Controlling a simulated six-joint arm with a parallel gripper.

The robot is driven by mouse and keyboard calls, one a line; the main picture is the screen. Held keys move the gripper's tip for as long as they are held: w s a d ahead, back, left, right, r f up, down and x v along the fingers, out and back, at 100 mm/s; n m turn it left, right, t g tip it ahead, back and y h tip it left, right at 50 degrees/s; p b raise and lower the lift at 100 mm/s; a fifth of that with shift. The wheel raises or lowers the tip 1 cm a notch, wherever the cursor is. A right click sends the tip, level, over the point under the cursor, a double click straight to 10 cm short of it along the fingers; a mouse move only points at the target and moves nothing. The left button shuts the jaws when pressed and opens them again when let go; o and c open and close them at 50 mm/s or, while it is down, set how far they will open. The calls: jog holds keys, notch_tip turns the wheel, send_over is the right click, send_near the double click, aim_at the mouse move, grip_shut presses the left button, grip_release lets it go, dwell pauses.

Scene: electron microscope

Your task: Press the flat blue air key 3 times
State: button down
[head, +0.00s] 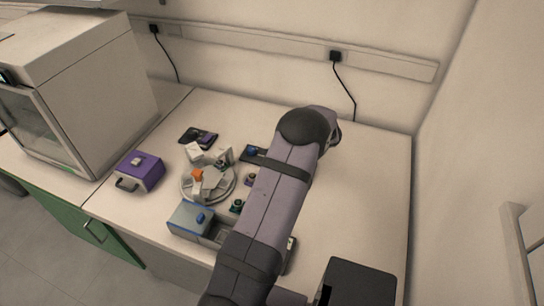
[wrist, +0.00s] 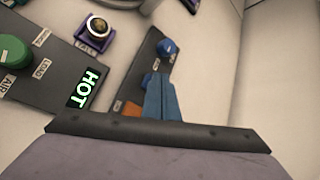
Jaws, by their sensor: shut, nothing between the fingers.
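In the wrist view, my gripper (wrist: 161,76) shows as two blue fingers, shut together and empty. They point over a narrow dark panel (wrist: 134,82). This panel has a rounded blue knob (wrist: 167,47) at its far end and an orange piece (wrist: 132,108) at its near end, partly behind the fingers. Small pale labels beside them are unreadable. I cannot make out a separate flat blue key; the fingers cover part of the panel. I cannot tell whether they touch it. In the head view my arm hides the gripper.
In the wrist view, a wider dark panel (wrist: 50,72) with a green knob (wrist: 13,50) and a lit HOT display (wrist: 85,88) lies to the left. A purple holder (wrist: 96,30) stands beyond it. In the head view, a round turntable (head: 184,190) and a purple box (head: 140,172) stand left of my arm.

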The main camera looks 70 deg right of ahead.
jog(key=shift+f, duration=0.15)
jog(key=shift+f+b, duration=0.3)
jog(key=shift+b, duration=0.2)
jog(key=shift+r, duration=0.45)
dwell(0.3)
jog(key=shift+r+p, duration=0.1)
jog(key=shift+p, duration=0.2)
jog(key=shift+r+p, duration=1.85)
jog(key=shift+r, duration=1.05)
dwell(0.3)
notch_tip(320, 180, up, 3)
jog(key=shift+f+p, duration=0.1)
jog(key=shift+p, duration=0.75)
